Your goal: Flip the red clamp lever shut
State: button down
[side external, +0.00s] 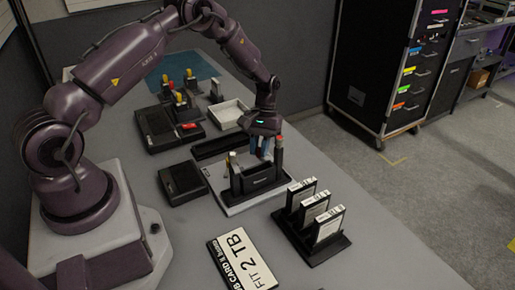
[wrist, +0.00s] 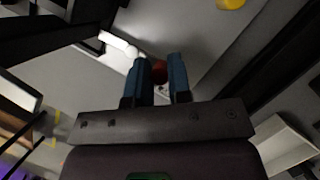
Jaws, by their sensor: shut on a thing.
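A black fixture (side external: 258,184) stands on a light base plate in the middle of the table, with upright posts at its ends. The red-tipped clamp lever (side external: 279,147) stands upright at the fixture's right end. My gripper (side external: 262,150) is over the fixture, pointing down, with its blue fingers close to the red tip. In the wrist view, the red knob (wrist: 160,72) shows between the two blue fingers (wrist: 161,85), which are shut on it. The lower part of the lever is hidden there. A white-tipped post (side external: 232,158) is at the fixture's left end; its other details are unclear.
A black rack (side external: 310,240) with upright cards stands at the right front. A white sign (side external: 242,259) lies at the front. Black boxes (side external: 183,182), a white tray (side external: 229,113) and yellow-tipped and red-tipped levers (side external: 180,98) are behind and left.

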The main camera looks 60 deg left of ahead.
jog(key=shift+w+r+m, duration=0.1)
jog(key=shift+w+m, duration=0.15)
jog(key=shift+m, duration=0.25)
jog(key=c, duration=1.3)
grip_release()
jog(key=shift+c, duration=0.2)
jog(key=v, duration=1.3)
jog(key=shift+d, duration=0.1)
jog(key=s+d+r+m+t+y, duration=0.1)
jog(key=s+d+r+m+t, duration=0.1)
jog(key=s+r, duration=0.4)
jog(key=s+d+r+m+t+y, duration=0.1)
jog(key=s+d+r+m+t, duration=0.1)
jog(key=s+d+r+t, duration=0.2)
jog(key=s+d+r+m+t+y, duration=0.1)
jog(key=s+d+r+m+t, duration=0.2)
jog(key=s+d+r, duration=0.5)
jog(key=s+r, duration=0.1)
jog(key=s, duration=0.7)
jog(key=shift+d+r, duration=0.15)
jog(key=shift+r, duration=0.1)
